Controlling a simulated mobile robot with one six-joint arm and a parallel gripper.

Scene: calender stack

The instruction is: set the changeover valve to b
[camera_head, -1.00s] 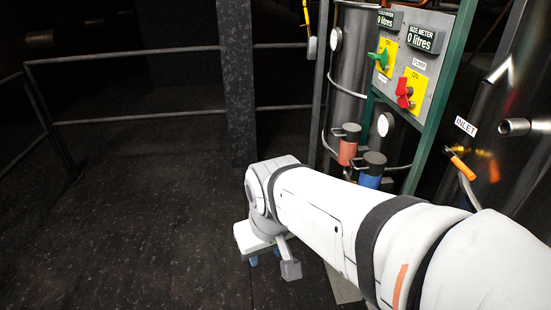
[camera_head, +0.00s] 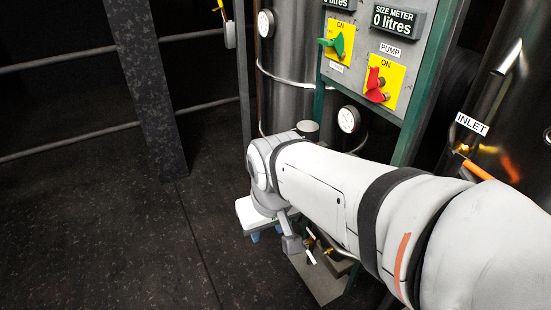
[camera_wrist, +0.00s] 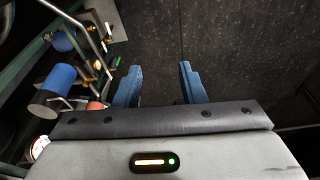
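No label reading changeover valve or "b" is legible. Brass valve fittings (camera_head: 312,244) with a pale lever show low behind my arm in the head view, partly hidden. In the wrist view, brass fittings with a pale lever (camera_wrist: 108,30) sit on pipework at the upper left; I cannot tell whether this is the changeover valve or how it is set. My gripper (camera_wrist: 158,72) has its two blue fingers apart with nothing between them, right of the pipework. In the head view its blue fingertips show low, beneath my wrist.
A blue-capped canister (camera_wrist: 60,77) stands left of my fingers. The panel carries a green switch (camera_head: 338,45), a red switch (camera_head: 375,85) and a size meter (camera_head: 398,20) reading 0 litres. An orange handle (camera_head: 478,170) is by the INLET label. Dark floor (camera_head: 120,230) is open at left.

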